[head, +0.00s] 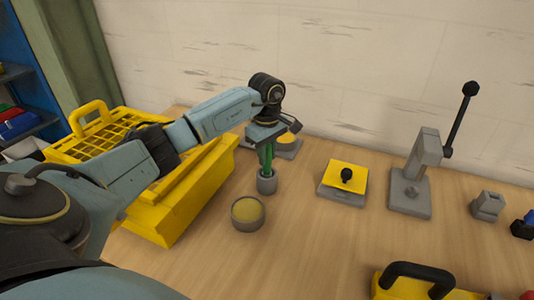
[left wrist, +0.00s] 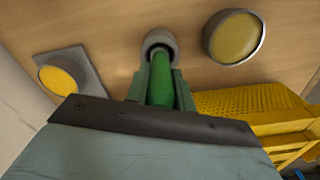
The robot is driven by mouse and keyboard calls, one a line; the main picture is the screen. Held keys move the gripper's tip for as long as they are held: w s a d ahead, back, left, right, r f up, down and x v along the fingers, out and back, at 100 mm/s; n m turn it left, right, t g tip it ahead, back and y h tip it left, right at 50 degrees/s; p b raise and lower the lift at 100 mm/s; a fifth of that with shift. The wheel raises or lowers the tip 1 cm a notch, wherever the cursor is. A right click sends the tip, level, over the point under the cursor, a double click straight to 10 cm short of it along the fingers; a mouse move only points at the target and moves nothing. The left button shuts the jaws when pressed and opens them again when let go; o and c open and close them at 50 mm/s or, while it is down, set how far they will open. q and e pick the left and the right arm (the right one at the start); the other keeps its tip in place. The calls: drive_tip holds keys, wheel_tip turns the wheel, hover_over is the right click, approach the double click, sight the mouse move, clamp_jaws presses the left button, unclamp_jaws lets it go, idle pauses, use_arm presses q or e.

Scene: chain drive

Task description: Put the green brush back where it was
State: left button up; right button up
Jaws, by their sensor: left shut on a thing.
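The green brush (left wrist: 160,85) is in my left gripper (head: 266,152), whose fingers are shut around its green handle. In the head view the brush is upright, with its lower end at a small grey cup (head: 266,183) on the table. In the left wrist view the far end of the brush meets the opening of this cup (left wrist: 158,42). I cannot tell how deep the brush sits in it. My right gripper is not in view.
A round grey tin with a yellow top (head: 247,213) stands just in front of the cup. A yellow crate (head: 185,205) is close on the left. A yellow-topped block with a black knob (head: 344,177) and a grey lever press (head: 412,185) stand to the right.

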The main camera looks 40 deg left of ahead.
use_arm(q)
drive_tip(key=o, duration=1)
drive_tip(key=shift+f, duration=0.1)
drive_tip(key=shift+r, duration=0.35)
wheel_tip(320, 180, up, 11)
drive_tip(key=shift+r+p, duration=0.15)
drive_tip(key=shift+p, duration=0.5)
drive_tip(key=shift+r, duration=0.2)
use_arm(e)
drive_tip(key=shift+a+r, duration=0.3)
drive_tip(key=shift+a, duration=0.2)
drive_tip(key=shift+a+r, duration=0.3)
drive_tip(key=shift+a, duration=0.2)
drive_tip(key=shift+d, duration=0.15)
